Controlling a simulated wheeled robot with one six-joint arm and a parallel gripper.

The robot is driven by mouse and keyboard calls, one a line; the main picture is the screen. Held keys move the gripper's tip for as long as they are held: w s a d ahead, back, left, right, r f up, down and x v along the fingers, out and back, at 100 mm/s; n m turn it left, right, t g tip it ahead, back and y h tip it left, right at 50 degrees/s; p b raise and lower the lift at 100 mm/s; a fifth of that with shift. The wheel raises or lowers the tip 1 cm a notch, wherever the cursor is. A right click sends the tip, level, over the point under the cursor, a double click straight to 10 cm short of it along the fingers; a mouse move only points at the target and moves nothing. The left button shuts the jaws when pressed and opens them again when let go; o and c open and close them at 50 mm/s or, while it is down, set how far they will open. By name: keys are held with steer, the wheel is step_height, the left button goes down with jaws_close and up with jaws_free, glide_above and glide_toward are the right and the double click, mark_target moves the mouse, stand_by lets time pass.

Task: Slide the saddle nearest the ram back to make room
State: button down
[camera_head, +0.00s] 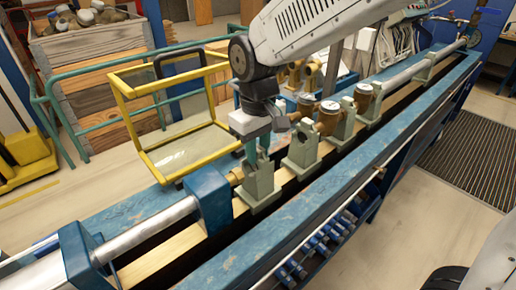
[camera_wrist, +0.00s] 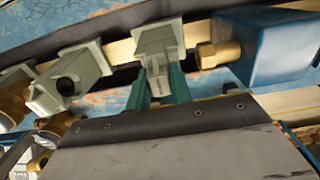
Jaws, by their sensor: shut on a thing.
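The grey-green saddle nearest the ram (camera_head: 261,190) stands on the bench rails, just right of the ram's blue block (camera_head: 213,192). In the wrist view this saddle (camera_wrist: 158,40) sits beside the ram's brass nozzle (camera_wrist: 218,53), with a small gap between them. My gripper (camera_head: 257,158) reaches down from above with its teal fingers on the saddle's upper part. In the wrist view my gripper (camera_wrist: 161,84) is shut on the saddle's upright tab. The fingers hide part of that tab.
Another saddle (camera_head: 303,150) stands farther along the rails, with brass meters (camera_head: 328,117) and more saddles beyond. A yellow-framed clear guard (camera_head: 130,98) stands raised behind the bench. Bare rail shows between the held saddle and its neighbour. The blue front beam (camera_head: 290,218) runs alongside.

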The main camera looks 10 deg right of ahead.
steer(key=shift+s+a, duration=0.1)
steer(key=shift+a, duration=0.05)
steer(key=shift+s+a, duration=0.75)
steer(key=shift+a, duration=0.35)
steer(key=c, duration=1.2)
jaws_free()
steer(key=shift+c, duration=0.4)
steer(key=shift+a, duration=0.1)
steer(key=shift+c, duration=0.2)
steer(key=shift+o, duration=0.8)
step_height(320, 180, up, 8)
steer(key=shift+f, duration=0.1)
